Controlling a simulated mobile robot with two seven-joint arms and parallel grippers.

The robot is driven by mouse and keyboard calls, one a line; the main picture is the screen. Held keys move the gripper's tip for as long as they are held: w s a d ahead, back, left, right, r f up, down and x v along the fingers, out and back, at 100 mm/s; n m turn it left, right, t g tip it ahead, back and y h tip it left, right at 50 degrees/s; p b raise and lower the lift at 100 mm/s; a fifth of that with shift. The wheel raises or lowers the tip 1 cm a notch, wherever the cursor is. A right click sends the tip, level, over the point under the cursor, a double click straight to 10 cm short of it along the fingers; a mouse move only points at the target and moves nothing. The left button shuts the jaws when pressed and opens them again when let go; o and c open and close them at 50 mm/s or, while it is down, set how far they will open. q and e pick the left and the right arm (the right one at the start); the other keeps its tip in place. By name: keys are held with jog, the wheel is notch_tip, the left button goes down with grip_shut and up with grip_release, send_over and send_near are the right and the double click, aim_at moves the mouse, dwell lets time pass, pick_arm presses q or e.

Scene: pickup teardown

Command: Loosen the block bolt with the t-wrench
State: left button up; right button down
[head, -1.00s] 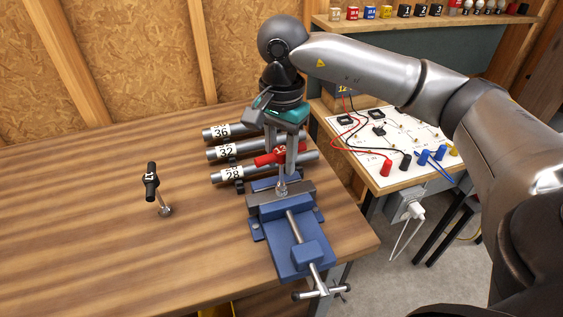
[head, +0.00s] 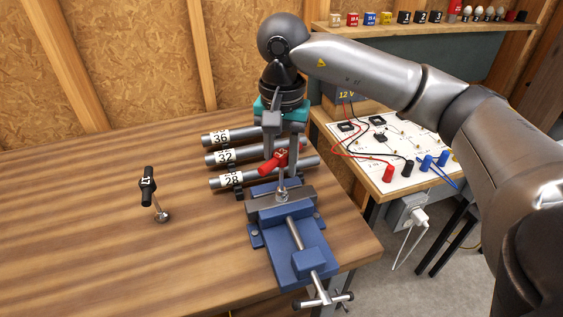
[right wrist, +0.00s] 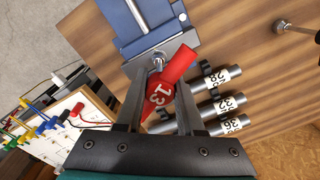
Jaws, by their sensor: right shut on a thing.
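The red t-wrench marked 13 (head: 272,163) stands upright over the blue vise (head: 312,262), its shaft reaching down to the bolt (head: 282,196) at the vise's jaws. The block under the bolt is hard to tell from the grey jaws. My right gripper (head: 281,161) points straight down and is shut on the red handle. In the right wrist view the handle (right wrist: 172,75) lies slantwise between the two fingers (right wrist: 161,88), and the shaft's foot (right wrist: 157,63) is at the vise. A black t-wrench marked 17 (head: 148,186) stands on the table to the left. My left gripper is out of view.
Grey tubes marked 36 (head: 220,138), 32 (head: 225,157) and 28 (head: 231,180) lie just behind and left of the vise. A wired 12 V board (head: 385,175) is at the right. The wooden table (head: 90,250) is mostly clear at left.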

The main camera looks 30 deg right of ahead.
jog(key=shift+s+f, duration=0.15)
jog(key=shift+f, duration=0.25)
jog(key=shift+w+r+p, duration=0.2)
jog(key=shift+r+p, duration=0.55)
jog(key=shift+r, duration=0.15)
jog(key=shift+s+r, duration=0.15)
jog(key=shift+r, duration=0.1)
jog(key=shift+d, duration=0.1)
jog(key=shift+r, duration=0.1)
jog(key=shift+r+p, duration=1.45)
jog(key=shift+r, duration=0.55)
